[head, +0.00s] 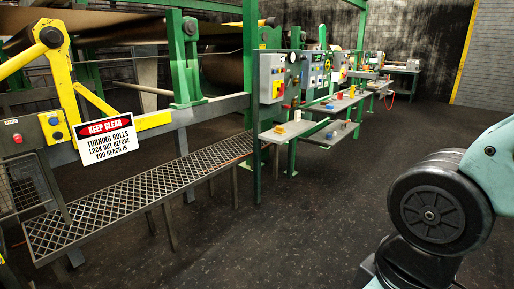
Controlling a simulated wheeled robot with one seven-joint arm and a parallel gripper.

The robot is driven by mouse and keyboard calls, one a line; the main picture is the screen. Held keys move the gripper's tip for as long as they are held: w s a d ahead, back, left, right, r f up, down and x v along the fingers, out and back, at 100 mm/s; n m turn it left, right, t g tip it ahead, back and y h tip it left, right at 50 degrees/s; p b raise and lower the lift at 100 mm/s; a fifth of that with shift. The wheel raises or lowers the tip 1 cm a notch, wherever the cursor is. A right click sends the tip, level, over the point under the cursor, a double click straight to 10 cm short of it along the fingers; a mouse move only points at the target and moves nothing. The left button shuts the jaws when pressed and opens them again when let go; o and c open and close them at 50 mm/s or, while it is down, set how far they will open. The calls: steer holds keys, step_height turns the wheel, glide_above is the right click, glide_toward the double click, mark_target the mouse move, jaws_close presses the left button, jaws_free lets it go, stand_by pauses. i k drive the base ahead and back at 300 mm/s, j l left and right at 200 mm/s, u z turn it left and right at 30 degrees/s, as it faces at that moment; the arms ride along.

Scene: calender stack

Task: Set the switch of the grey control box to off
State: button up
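Several grey boxes with controls are in the head view, and I cannot tell which one the task means. One grey box (271,77) hangs on a green post at the centre, with a yellow plate and red part on its front. Farther along, another box (338,67) also shows yellow and red. At the far left a grey box (14,138) carries a red button. The switch positions are too small to read. My gripper is not in view; only a part of my arm shows at the right, well apart from the boxes.
A metal grating walkway (130,200) runs along the green machine frame. Narrow grey shelves (293,131) with small objects stick out below the central boxes. A keep-clear sign (106,138) hangs at left. The dark floor (260,245) in the middle is clear.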

mark_target(282, 90)
steer(key=i+j, duration=0.1)
steer(key=i, duration=2.05)
steer(key=i+j+z, duration=0.35)
steer(key=i, duration=0.35)
steer(key=i+j+z, duration=0.4)
steer(key=i, duration=0.25)
steer(key=i+j+z, duration=0.35)
steer(key=i+j, duration=0.15)
steer(key=i, duration=0.1)
